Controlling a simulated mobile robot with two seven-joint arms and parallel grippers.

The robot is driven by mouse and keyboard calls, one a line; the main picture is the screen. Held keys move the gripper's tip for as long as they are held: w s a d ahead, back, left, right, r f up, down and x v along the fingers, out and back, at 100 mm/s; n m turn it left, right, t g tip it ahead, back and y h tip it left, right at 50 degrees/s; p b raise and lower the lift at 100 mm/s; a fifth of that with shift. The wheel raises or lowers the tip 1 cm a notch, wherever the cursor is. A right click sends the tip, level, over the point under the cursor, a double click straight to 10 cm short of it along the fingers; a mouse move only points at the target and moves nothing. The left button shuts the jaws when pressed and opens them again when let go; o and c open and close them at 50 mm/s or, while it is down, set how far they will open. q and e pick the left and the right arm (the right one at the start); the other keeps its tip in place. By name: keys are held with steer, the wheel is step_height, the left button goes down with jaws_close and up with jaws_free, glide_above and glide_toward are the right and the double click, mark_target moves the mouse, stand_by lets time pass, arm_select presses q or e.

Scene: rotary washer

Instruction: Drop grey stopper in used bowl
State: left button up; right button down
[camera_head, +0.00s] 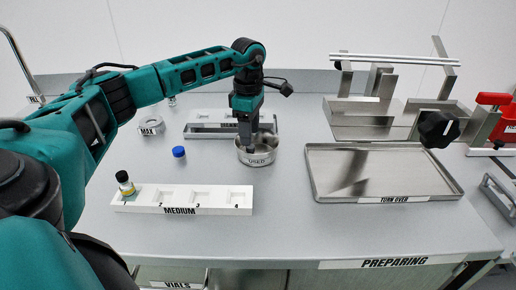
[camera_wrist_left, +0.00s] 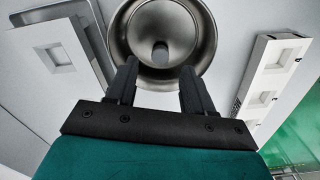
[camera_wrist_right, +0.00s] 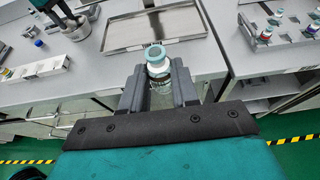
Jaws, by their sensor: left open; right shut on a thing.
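The used bowl (camera_head: 262,159), a round metal dish labelled USED, stands on the table in the head view. It also shows in the left wrist view (camera_wrist_left: 204,38). My left gripper (camera_head: 248,143) points down over the bowl. In the left wrist view its fingers (camera_wrist_left: 158,75) are apart with nothing between them. The small grey stopper (camera_wrist_left: 160,50) shows within the bowl's outline; I cannot tell whether it touches the bottom. My right gripper (camera_wrist_right: 160,88) is shut on a clear glass bottle (camera_wrist_right: 161,78) with a white neck and teal ring on top.
A white MEDIUM rack (camera_head: 180,200) holds a yellow-labelled vial (camera_head: 125,184). A blue cap (camera_head: 179,152) lies behind it. Another rack (camera_head: 205,130) stands behind the bowl. A TURN OVER tray (camera_head: 380,172) is at right, near a metal fixture with a black knob (camera_head: 438,129).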

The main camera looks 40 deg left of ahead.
arm_select(q)
step_height(320, 180, up, 12)
steer(key=shift+p, duration=0.45)
stand_by(0.4)
